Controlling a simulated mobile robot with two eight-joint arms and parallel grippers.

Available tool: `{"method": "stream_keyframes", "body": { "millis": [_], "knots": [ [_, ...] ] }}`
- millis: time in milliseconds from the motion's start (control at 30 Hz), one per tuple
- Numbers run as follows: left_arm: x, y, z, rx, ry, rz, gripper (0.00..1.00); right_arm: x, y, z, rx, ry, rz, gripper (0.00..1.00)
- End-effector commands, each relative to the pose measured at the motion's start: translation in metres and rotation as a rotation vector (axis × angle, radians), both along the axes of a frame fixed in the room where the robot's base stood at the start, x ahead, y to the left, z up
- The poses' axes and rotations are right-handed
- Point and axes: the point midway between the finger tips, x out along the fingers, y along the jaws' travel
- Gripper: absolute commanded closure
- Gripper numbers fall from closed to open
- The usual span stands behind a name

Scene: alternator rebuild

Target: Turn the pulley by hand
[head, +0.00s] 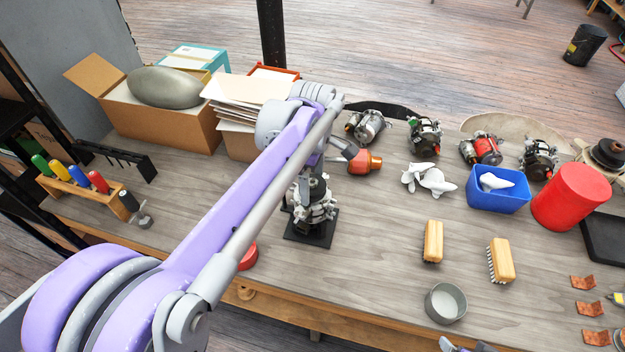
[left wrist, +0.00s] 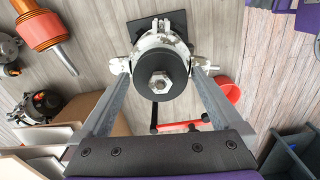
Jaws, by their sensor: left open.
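The alternator (head: 312,212) stands on a black square base (head: 308,240) in the middle of the bench. Its black round pulley (left wrist: 172,94) with a hex nut (left wrist: 160,82) faces the camera in the left wrist view. In the head view my arm and gripper hide most of the pulley. My left gripper (head: 316,190) is directly above the alternator. Its two fingers are apart, one on each side of the pulley in the left wrist view (left wrist: 163,70). I cannot tell whether either finger touches it.
A red dish (head: 249,257) lies left of the base. An orange-ended part (head: 366,162) lies behind it. Several alternators, including a red one (head: 484,149), stand at the back. Two brushes (head: 433,242), a blue bin (head: 499,200) and a grey cup (head: 446,302) are right. Cardboard boxes (head: 165,126) stand back left.

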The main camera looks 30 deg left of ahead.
Motion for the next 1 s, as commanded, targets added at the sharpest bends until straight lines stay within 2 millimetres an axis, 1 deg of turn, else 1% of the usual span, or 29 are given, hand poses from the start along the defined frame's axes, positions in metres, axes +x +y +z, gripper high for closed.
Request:
{"method": "stream_keyframes", "body": {
  "millis": [67,167,400,500,600,733,867,1000],
  "knots": [
    [0.0,0.0,0.006,0.0,0.0,0.0,0.0,0.0,0.0,0.001,0.0,0.0,0.0,0.18],
    [0.0,0.0,0.02,0.0,0.0,0.0,0.0,0.001,0.0,0.002,0.0,-0.001,0.0,0.18],
    [0.0,0.0,0.069,0.0,0.0,0.0,0.0,0.002,0.0,0.007,0.0,-0.003,0.0,0.18],
    [0.0,0.0,0.086,0.0,0.0,0.0,0.0,0.002,0.0,0.009,0.0,-0.004,0.0,0.18],
    [0.0,0.0,0.099,0.0,0.0,0.0,0.0,0.002,0.0,0.01,0.0,-0.004,0.0,0.18],
    [0.0,0.0,0.109,0.0,-0.001,0.0,0.0,0.003,0.0,0.012,0.0,-0.006,0.0,0.18],
    [0.001,0.0,0.123,0.0,-0.002,0.0,0.0,0.006,0.0,0.024,0.0,-0.012,0.0,0.18],
    [0.001,0.0,0.144,0.0,-0.003,0.0,0.0,0.012,0.0,0.042,0.0,-0.022,0.0,0.18]
  ]
}}
